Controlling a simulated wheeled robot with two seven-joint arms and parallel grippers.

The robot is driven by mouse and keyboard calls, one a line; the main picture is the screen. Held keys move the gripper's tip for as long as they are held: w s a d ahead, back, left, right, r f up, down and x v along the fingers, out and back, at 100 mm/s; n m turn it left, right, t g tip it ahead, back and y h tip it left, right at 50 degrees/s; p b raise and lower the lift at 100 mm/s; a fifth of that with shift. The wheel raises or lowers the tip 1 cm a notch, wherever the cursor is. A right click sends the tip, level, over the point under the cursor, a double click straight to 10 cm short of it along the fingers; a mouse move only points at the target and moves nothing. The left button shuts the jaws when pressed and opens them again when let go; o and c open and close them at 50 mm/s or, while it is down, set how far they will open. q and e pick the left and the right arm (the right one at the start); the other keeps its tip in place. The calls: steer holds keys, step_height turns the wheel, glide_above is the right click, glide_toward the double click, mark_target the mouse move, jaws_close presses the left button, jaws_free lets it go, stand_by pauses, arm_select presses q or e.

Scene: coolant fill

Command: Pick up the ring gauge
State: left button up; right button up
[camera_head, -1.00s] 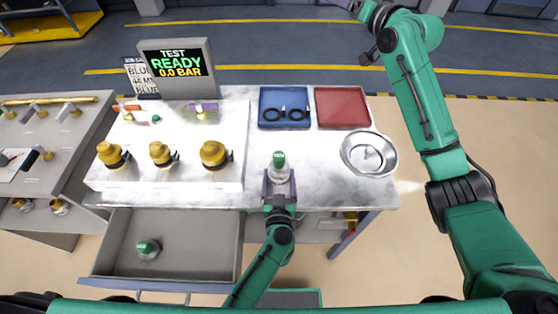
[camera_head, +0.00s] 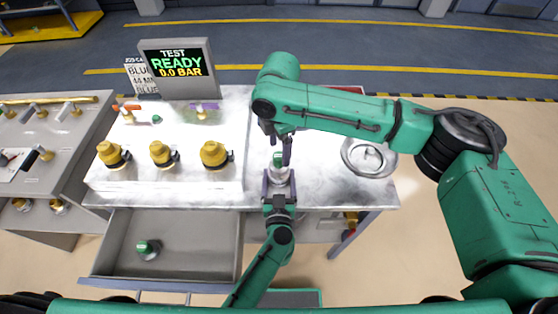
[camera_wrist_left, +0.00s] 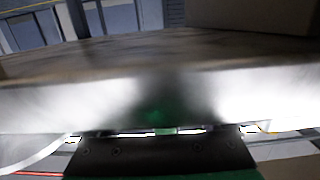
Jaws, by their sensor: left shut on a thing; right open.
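The ring gauge is not visible now; my right arm covers the part of the bench where black rings lay in a blue tray. My left gripper (camera_head: 279,184) is shut on a silver part with a green cap (camera_head: 279,160), held upright at the bench's front edge. In the left wrist view this part (camera_wrist_left: 160,110) is a close, blurred grey and green shape. My right gripper (camera_head: 279,147) is open and points down right at the green cap. I cannot tell whether its fingers touch the cap.
A metal bowl (camera_head: 352,165) stands at the right of the bench. A sliver of the red tray (camera_head: 352,89) shows behind my right arm. A raised block (camera_head: 170,182) with several yellow-topped fittings is at left. An open drawer (camera_head: 190,235) holds another green-capped part (camera_head: 148,249).

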mark_target(279, 155)
step_height(279, 155, down, 4)
steer(key=shift+r, duration=0.15)
jaws_close()
arm_select(q)
steer(key=o, duration=1)
arm_select(e)
step_height(279, 155, up, 14)
arm_select(q)
steer(key=s+r, duration=0.1)
steer(key=s, duration=1.1)
